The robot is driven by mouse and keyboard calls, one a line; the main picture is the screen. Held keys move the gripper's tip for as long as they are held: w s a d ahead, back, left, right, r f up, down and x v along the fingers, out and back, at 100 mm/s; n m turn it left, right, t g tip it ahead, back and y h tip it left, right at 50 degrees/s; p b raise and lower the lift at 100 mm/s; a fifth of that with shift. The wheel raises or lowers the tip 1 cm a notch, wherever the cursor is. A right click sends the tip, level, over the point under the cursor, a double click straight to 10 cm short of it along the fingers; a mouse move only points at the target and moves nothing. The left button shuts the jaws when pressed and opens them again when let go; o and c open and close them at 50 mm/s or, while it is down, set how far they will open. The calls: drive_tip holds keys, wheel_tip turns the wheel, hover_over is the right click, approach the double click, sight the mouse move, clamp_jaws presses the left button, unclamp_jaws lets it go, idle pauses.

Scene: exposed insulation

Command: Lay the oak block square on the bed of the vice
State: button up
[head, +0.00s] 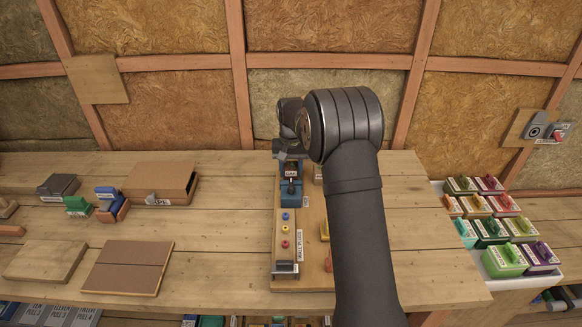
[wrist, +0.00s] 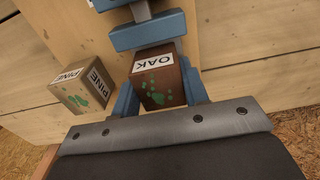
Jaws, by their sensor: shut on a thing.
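The oak block (wrist: 160,88) is dark reddish brown, with a white OAK label and green spots. My gripper (wrist: 157,78) is shut on it, with blue fingers at its two sides. In the head view the block (head: 291,170) is at the far end of the blue vice (head: 290,190), and my arm comes down from the right. In the wrist view the blue vice (wrist: 148,33) and its grey rod are just beyond the block. The block hides the bed under it, so I cannot tell whether it touches.
A pale pine block (wrist: 82,85) stands close beside my gripper. A strip with coloured knobs (head: 285,230) lies in front of the vice on a wooden board. Boxes and flat boards (head: 125,268) lie on the left of the bench. A tray of coloured boxes (head: 494,228) is at the right.

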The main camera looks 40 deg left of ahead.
drive_tip(key=shift+f, duration=0.2)
idle(0.6)
drive_tip(key=o, duration=1.1)
drive_tip(key=shift+o, duration=0.3)
drive_tip(key=o, duration=0.3)
drive_tip(key=shift+r, duration=0.1)
drive_tip(key=shift+r, duration=3.4)
